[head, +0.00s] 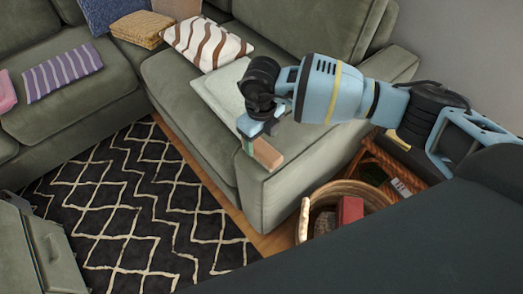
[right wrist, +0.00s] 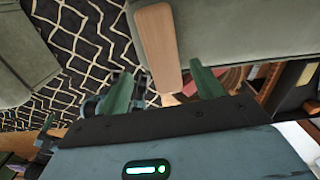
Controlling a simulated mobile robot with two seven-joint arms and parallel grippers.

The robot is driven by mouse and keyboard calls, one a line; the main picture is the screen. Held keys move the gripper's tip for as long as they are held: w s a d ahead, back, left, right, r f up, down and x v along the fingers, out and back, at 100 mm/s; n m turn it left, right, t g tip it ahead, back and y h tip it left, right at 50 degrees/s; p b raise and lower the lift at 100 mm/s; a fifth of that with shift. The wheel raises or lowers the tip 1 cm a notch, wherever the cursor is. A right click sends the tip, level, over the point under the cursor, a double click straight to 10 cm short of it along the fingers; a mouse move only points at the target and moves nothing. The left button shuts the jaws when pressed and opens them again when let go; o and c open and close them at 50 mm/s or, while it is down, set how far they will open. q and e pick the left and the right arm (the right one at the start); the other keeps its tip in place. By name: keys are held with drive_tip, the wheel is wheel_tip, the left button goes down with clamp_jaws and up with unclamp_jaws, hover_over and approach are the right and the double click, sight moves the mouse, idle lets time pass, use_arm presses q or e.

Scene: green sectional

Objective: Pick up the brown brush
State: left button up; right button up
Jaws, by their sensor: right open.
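The brown brush (head: 267,154) looks like a light-brown wooden block on the front end of the green sofa's arm. It also shows in the right wrist view (right wrist: 158,45), running lengthwise toward my right gripper. My left gripper is not in view.
The green sofa (head: 190,105) carries several cushions, including a striped one (head: 205,43). A wicker basket (head: 325,190) with a red item stands below the sofa arm, beside a brown wooden side table (head: 385,160). A black patterned rug (head: 140,215) covers the floor at left.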

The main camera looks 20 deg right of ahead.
sight(261, 147)
drive_tip(key=shift+w+d+f, duration=0.1)
drive_tip(key=shift+w+f, duration=0.05)
drive_tip(key=shift+f, duration=1.25)
drive_tip(key=shift+w+d+f, duration=0.1)
drive_tip(key=shift+w+f, duration=0.05)
drive_tip(key=shift+f, duration=1.2)
drive_tip(key=c, duration=1.1)
drive_tip(key=shift+r, duration=0.45)
drive_tip(key=r, duration=0.2)
drive_tip(key=shift+s+r, duration=0.3)
drive_tip(key=shift+r, duration=0.1)
drive_tip(key=s+r, duration=0.1)
drive_tip(key=s, duration=1.4)
drive_tip(key=shift+s+a+r+p, duration=0.15)
drive_tip(key=shift+s+r+p, duration=0.05)
drive_tip(key=shift+p, duration=0.15)
